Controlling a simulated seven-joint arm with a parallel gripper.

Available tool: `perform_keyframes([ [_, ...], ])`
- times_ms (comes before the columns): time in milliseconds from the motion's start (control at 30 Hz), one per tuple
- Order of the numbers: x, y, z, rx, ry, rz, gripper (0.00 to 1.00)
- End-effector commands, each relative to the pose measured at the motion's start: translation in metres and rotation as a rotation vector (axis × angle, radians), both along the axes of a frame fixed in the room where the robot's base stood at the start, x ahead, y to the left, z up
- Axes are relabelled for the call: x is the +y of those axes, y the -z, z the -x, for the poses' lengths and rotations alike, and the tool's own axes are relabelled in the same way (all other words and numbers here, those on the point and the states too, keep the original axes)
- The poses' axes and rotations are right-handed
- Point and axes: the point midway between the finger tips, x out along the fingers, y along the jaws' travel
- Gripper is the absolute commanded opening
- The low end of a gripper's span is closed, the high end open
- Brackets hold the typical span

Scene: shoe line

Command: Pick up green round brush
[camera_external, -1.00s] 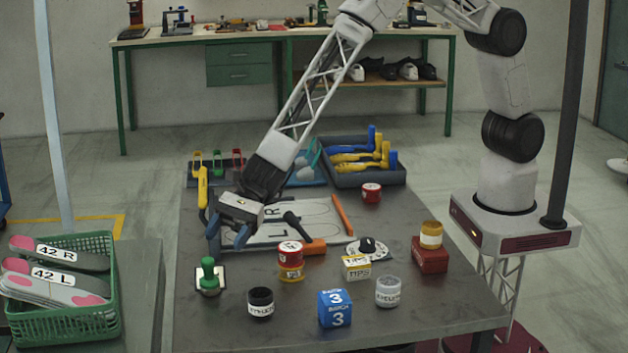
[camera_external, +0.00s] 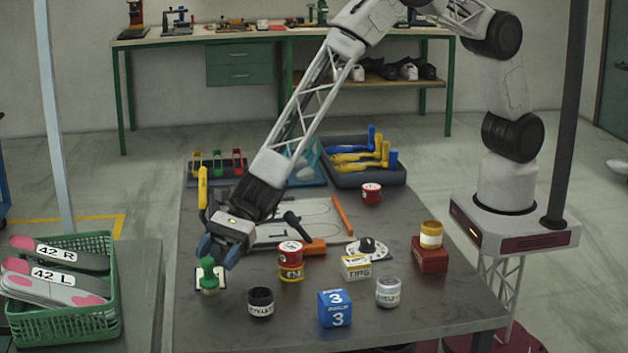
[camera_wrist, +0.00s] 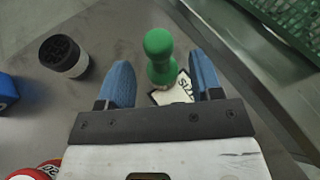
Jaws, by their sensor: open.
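The green round brush (camera_external: 208,274) stands upright on a small pale square card near the left front of the table. In the wrist view the green brush (camera_wrist: 159,58) shows its round knob, with the pale card (camera_wrist: 172,90) with dark lettering beneath it. My gripper (camera_external: 218,252) is open, just behind and above the brush. In the wrist view the blue fingertips of my gripper (camera_wrist: 160,80) lie on either side of the brush, with a gap on both sides. I see no contact.
A black-lidded jar (camera_external: 260,303) stands right of the brush, with stacked red and yellow tins (camera_external: 291,262) behind it. A blue cube (camera_external: 334,309) is further right. A green basket (camera_external: 62,290) with insoles stands on the left surface. The table's left edge is close.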

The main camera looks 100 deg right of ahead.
Motion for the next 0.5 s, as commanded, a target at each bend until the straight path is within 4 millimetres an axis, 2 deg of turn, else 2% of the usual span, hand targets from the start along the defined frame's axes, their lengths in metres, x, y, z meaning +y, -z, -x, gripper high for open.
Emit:
perform_keyframes([
  [500,0.0045,0.0018,-0.003,0.0,-0.001,0.0,0.59],
])
